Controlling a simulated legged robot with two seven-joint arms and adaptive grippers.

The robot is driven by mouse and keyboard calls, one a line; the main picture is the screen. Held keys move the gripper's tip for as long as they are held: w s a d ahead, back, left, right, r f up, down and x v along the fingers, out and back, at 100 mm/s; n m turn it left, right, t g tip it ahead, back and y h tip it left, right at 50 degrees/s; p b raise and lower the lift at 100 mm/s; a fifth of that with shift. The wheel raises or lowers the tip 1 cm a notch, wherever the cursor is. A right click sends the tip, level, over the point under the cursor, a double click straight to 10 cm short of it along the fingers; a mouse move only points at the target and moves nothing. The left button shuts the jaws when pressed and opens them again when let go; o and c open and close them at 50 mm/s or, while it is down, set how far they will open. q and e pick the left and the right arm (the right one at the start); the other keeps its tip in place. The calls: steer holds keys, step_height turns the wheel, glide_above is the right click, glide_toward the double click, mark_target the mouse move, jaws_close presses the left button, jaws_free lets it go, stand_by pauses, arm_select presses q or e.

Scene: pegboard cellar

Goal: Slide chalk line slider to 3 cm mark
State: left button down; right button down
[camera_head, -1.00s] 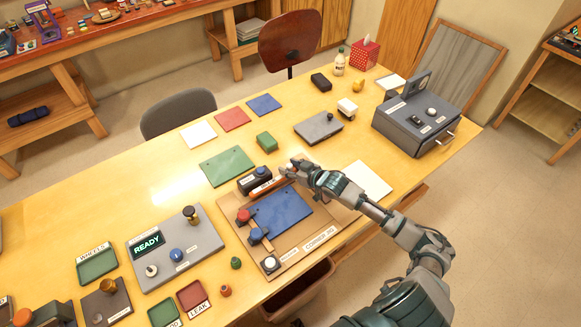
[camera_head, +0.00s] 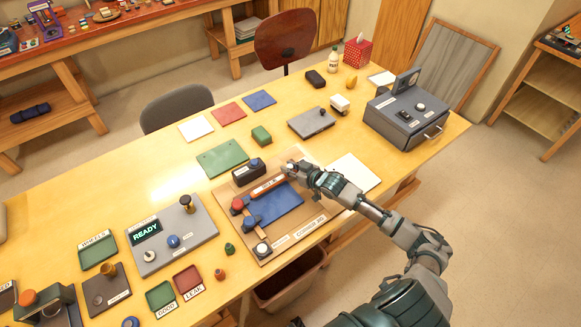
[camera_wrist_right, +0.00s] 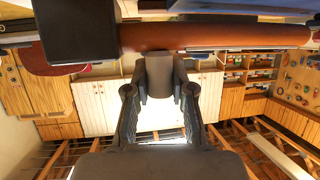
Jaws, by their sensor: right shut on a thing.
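A brown jig board (camera_head: 283,245) lies on the bench with a blue sheet (camera_head: 278,208) on it. An orange-red bar (camera_head: 266,186) with a white label crosses the far side of the sheet; it looks like the chalk line slider. My right gripper (camera_head: 291,170) is shut at the bar's right end. The exact contact is hidden. No 3 cm mark is readable. My left gripper is out of view.
A red knob (camera_head: 237,205) and blue knob (camera_head: 250,221) sit at the jig's left edge. A READY console (camera_head: 172,240) stands left; a white sheet (camera_head: 353,172) lies right of my gripper.

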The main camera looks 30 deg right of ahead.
steer(key=shift+w, duration=0.3)
steer(key=c, duration=1)
jaws_free()
steer(key=shift+s+r, duration=0.1)
steer(key=shift+o, duration=0.2)
steer(key=shift+d, duration=0.1)
steer(key=shift+s, duration=0.1)
steer(key=shift+s+d, duration=0.15)
steer(key=shift+s, duration=0.15)
steer(key=v, duration=1.1)
steer(key=shift+s, duration=0.1)
